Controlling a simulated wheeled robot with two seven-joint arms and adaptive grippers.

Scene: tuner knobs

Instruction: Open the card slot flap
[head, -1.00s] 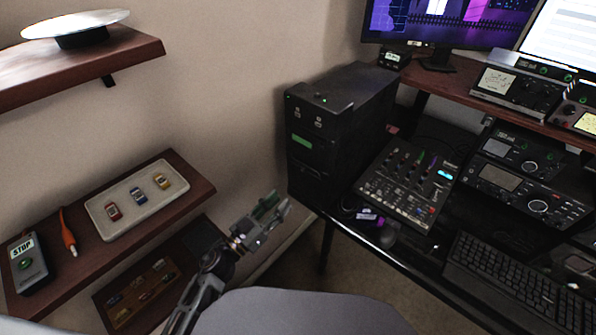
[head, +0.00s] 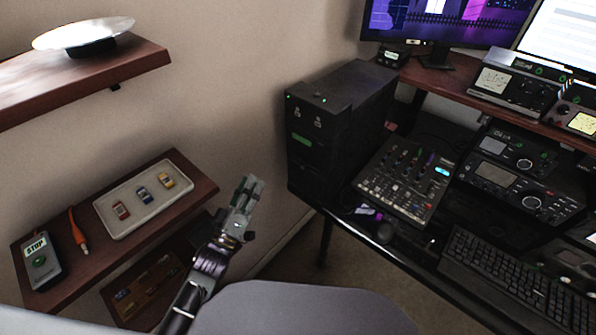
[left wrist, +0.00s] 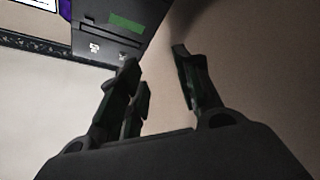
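A black computer tower (head: 345,120) stands at the left end of the desk. Its front has a small green flap (head: 301,140), which looks flat against the face; I take it for the card slot flap. In the left wrist view the green flap (left wrist: 126,22) shows at the top, beyond the fingers. My left gripper (head: 248,188) is in front of the wall, left of the tower and lower than the flap, apart from both. In the left wrist view its fingers (left wrist: 157,65) are spread with nothing between them. My right gripper is not in view.
A shelf (head: 75,262) at left carries a tray (head: 103,208) with several small toy cars, an orange tool (head: 78,232) and a STOP box (head: 40,262). A mixer (head: 405,183) sits right of the tower. Open space lies between shelf and desk.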

